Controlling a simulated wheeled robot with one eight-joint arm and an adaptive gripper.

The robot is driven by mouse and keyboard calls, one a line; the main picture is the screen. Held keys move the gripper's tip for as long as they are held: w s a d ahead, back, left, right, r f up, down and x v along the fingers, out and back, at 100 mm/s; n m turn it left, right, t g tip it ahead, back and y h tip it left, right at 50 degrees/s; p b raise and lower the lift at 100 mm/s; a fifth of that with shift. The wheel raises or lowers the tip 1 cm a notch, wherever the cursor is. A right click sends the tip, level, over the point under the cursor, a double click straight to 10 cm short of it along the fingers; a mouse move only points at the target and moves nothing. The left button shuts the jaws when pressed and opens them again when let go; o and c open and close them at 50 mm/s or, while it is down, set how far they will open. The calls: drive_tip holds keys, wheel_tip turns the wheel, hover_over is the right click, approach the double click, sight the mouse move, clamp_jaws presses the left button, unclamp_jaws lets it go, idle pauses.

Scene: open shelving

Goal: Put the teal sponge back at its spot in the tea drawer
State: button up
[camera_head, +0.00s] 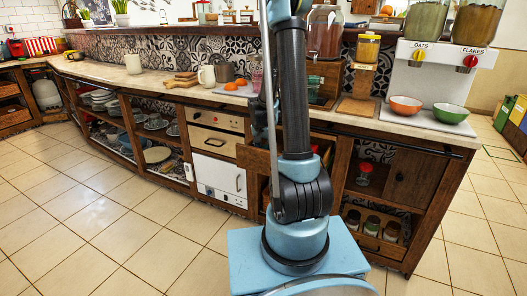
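I cannot make out the teal sponge in the head view. A wooden drawer (252,160) under the counter appears pulled out, just left of my arm. I cannot tell whether it is the tea drawer, and its inside is mostly hidden behind my arm. My arm rises through the middle of the picture and leaves at the top edge.
The long counter (185,91) holds mugs, wooden boards, orange fruit on a tray and, at right, an orange bowl (405,105), a green bowl (451,112) and a dispenser (421,72). Shelves below hold dishes and jars. The tiled floor (110,235) at left is clear.

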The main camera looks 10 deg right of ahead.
drive_tip(key=o, duration=0.8)
drive_tip(key=shift+o, duration=0.2)
drive_tip(key=v, duration=1.2)
drive_tip(key=s+d+r+n+y, duration=0.1)
drive_tip(key=s+r+n, duration=0.1)
drive_tip(key=s, duration=0.7)
drive_tip(key=s+d+r+n, duration=0.1)
drive_tip(key=s+r+n, duration=0.1)
drive_tip(key=s, duration=0.7)
drive_tip(key=s+f+n, duration=0.1)
drive_tip(key=s+f, duration=0.1)
drive_tip(key=s, duration=0.5)
drive_tip(key=s+f+n, duration=0.2)
drive_tip(key=s+f, duration=0.1)
drive_tip(key=s, duration=0.4)
drive_tip(key=shift+s+a+y, duration=0.15)
drive_tip(key=shift+a+y, duration=0.15)
drive_tip(key=shift+y, duration=0.1)
drive_tip(key=shift+f, duration=0.1)
